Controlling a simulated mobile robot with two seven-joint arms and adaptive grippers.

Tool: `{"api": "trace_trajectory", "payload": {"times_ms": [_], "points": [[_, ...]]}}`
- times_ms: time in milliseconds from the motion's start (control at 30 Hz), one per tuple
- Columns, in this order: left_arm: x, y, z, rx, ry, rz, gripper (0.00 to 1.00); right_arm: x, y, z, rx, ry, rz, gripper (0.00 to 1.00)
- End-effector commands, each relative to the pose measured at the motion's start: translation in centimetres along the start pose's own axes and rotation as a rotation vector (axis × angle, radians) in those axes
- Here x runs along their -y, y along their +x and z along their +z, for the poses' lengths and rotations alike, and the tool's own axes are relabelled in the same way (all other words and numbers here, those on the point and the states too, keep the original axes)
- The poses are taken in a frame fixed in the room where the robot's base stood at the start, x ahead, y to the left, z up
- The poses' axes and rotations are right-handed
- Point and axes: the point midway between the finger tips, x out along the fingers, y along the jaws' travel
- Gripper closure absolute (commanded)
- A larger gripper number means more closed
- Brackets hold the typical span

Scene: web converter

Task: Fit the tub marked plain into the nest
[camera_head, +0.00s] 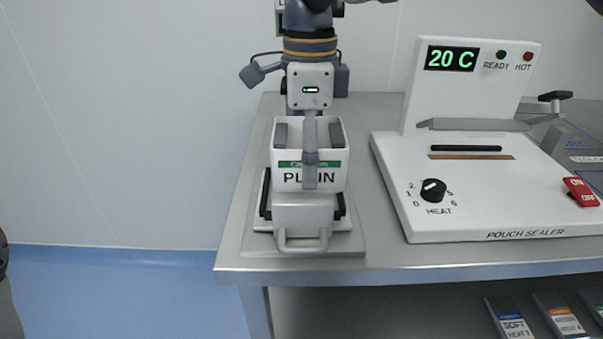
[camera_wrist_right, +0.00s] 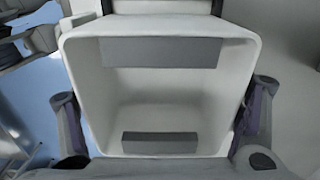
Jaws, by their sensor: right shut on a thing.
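The white tub marked PLAIN (camera_head: 286,179), with a green label band, stands upright and open-topped above the nest. My right gripper (camera_head: 310,158) reaches down from above and is shut on the tub, with one finger across its front wall. In the right wrist view the tub (camera_wrist_right: 95,95) looks empty, with grey patches inside two walls and a finger outside each side. The nest (camera_head: 303,214) is a pale block with black side rails and a front handle on a base plate. The tub hides its top, so I cannot tell whether they touch. My left gripper is not in view.
A white pouch sealer (camera_head: 470,205) with a 20 C display stands right of the nest on the steel table (camera_head: 385,255). Its red switch (camera_head: 581,192) is at the right. Several labelled packs (camera_head: 508,318) lie below. Blue floor is clear at left.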

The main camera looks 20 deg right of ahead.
Motion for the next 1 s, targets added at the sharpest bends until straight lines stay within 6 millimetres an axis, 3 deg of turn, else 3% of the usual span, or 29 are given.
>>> {"api": "trace_trajectory", "payload": {"times_ms": [67,233,600,633,1000], "points": [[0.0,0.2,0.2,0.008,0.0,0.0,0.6,0.1,1.4,1.0,-0.003,-0.002,0.004,0.46],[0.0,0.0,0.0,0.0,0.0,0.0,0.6,0.1,3.7,0.8,0.001,-0.002,-0.004,0.46],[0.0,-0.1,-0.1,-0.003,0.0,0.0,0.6,0.1,4.2,0.8,0.001,-0.001,-0.004,0.46],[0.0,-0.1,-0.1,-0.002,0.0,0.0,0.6,0.1,4.2,0.8,0.001,-0.001,-0.004,0.1],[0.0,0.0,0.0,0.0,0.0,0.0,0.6,0.2,4.0,0.8,0.001,-0.001,-0.004,0.09]]}}
